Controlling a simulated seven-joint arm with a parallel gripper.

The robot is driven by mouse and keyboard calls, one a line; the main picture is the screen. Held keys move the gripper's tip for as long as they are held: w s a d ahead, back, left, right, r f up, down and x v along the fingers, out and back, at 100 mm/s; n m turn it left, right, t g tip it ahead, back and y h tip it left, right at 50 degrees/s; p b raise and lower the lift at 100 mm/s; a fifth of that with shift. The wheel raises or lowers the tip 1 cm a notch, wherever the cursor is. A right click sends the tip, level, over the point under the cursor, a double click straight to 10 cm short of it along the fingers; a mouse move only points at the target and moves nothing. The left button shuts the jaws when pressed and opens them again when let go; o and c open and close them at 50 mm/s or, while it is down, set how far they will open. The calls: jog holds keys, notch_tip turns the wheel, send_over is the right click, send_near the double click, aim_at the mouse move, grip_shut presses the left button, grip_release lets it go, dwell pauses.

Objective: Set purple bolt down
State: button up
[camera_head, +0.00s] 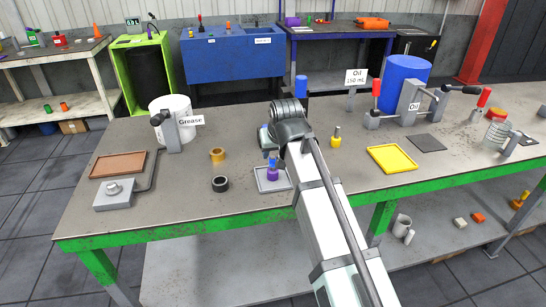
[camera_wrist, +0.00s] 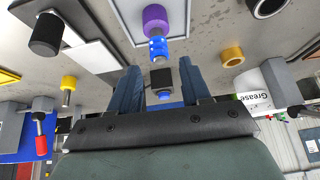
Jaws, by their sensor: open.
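The purple bolt (camera_head: 272,173) stands upright on a small grey tray (camera_head: 262,186), its wide purple end down and a blue part on top. In the wrist view the purple bolt (camera_wrist: 155,20) shows at the top centre, beyond my fingertips and apart from them. My gripper (camera_head: 268,148) is just behind and above the bolt in the head view. In the wrist view my gripper (camera_wrist: 161,77) has its two blue fingers spread. A small black block with a blue end shows between them; I cannot tell what it is. No bolt is between the fingertips.
A golden ring (camera_head: 217,155) and a black ring (camera_head: 220,183) lie left of the tray. A yellow bolt (camera_head: 336,138) and a yellow tray (camera_head: 391,159) are to the right. A grease drum (camera_head: 170,110) and a brown tray (camera_head: 119,164) stand at left. Bare tabletop surrounds the rings.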

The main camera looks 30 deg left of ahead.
jog(key=shift+v, duration=2.75)
